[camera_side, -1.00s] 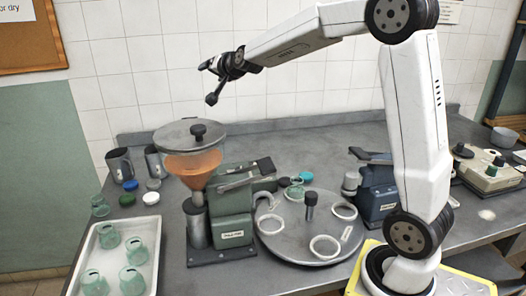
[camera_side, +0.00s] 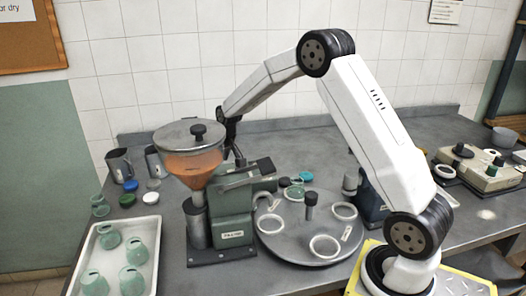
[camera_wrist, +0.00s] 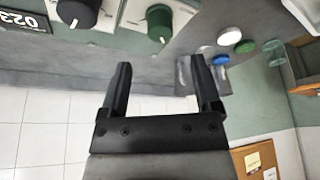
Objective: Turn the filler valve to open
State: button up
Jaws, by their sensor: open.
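The filler (camera_side: 232,205) is a grey-green machine in the side view, with a funnel-shaped hopper (camera_side: 190,165) of orange contents on its left. My gripper (camera_side: 236,152) points down just behind and right of the hopper, its tips partly hidden by the machine. In the wrist view my gripper (camera_wrist: 160,75) is open, with nothing between its fingers. A pale panel (camera_wrist: 112,30) at the top left there carries a black knob (camera_wrist: 78,12) and a green knob (camera_wrist: 160,20), both with white pointer marks. They lie beyond the fingertips, apart from them. I cannot tell which knob is the valve.
A round turntable (camera_side: 290,235) with ring holders stands right of the filler. A white tray (camera_side: 105,240) of green jars is at the left. Mugs (camera_side: 120,164) and lids (camera_side: 152,184) stand behind it. A blue machine (camera_side: 370,205) and a knobbed box (camera_side: 480,170) are at the right.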

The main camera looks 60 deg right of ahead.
jog(key=shift+f, duration=0.1)
jog(key=shift+x, duration=3.8)
jog(key=shift+w, duration=0.1)
grip_shut()
